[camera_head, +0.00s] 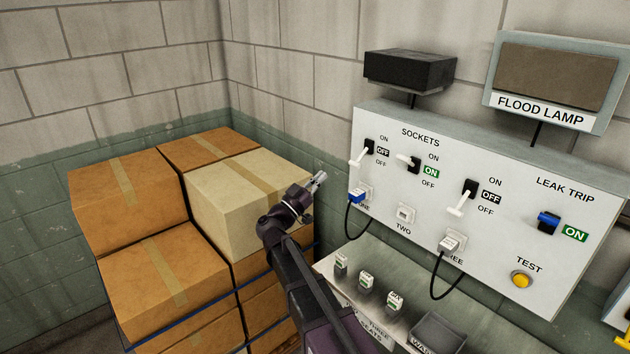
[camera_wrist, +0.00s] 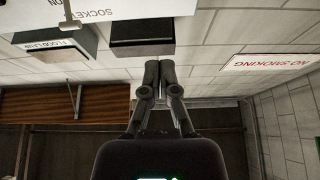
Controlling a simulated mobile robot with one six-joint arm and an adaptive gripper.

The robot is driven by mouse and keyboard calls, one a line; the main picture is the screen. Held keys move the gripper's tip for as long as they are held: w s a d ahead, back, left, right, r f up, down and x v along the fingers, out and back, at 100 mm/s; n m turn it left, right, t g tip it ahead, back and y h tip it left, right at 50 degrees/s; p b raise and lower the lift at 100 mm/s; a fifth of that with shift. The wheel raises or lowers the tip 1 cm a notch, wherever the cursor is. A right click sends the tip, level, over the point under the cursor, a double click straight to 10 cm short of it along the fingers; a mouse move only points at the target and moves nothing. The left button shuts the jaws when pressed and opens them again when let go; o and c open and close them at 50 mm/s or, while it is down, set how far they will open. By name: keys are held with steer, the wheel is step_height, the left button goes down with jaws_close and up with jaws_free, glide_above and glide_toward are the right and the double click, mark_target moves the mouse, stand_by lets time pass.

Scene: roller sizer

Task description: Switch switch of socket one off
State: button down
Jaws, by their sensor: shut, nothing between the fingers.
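The white panel (camera_head: 470,205) labelled SOCKETS is on the wall at the right. The switch of socket one (camera_head: 361,153) has a white lever angled down and to the left, and its indicator reads OFF. The switch of socket two (camera_head: 408,161) shows a green ON; the switch of socket three (camera_head: 463,198) shows OFF. My gripper (camera_head: 320,178) is shut and empty, left of the panel, apart from the switch in the picture. In the wrist view its fingertips (camera_wrist: 160,64) are together, and part of the panel (camera_wrist: 95,12) shows upside down.
Stacked cardboard boxes (camera_head: 130,195) stand left of my arm. A blue plug (camera_head: 357,196) sits in socket one, a white plug (camera_head: 449,244) in socket three; their black cables hang below. A ledge with tagged items (camera_head: 366,279) lies under the panel. A black box (camera_head: 410,70) is above.

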mark_target(361, 157)
steer(key=w+d+r+p, duration=0.1)
steer(key=w+d, duration=0.4)
steer(key=d, duration=0.2)
steer(key=shift+w+d+r, duration=0.25)
steer(key=shift+d, duration=0.1)
steer(key=shift+w+d+f+b, duration=0.15)
steer(key=shift+d+f+b, duration=0.05)
steer(key=shift+f+b, duration=0.4)
steer(key=shift+w+d+f+b, duration=0.15)
steer(key=shift+f+b, duration=0.4)
steer(key=shift+f, duration=0.05)
steer(key=shift+w+d+f+b, duration=0.15)
steer(key=shift+d+f+b, duration=0.05)
steer(key=shift+f+b, duration=0.4)
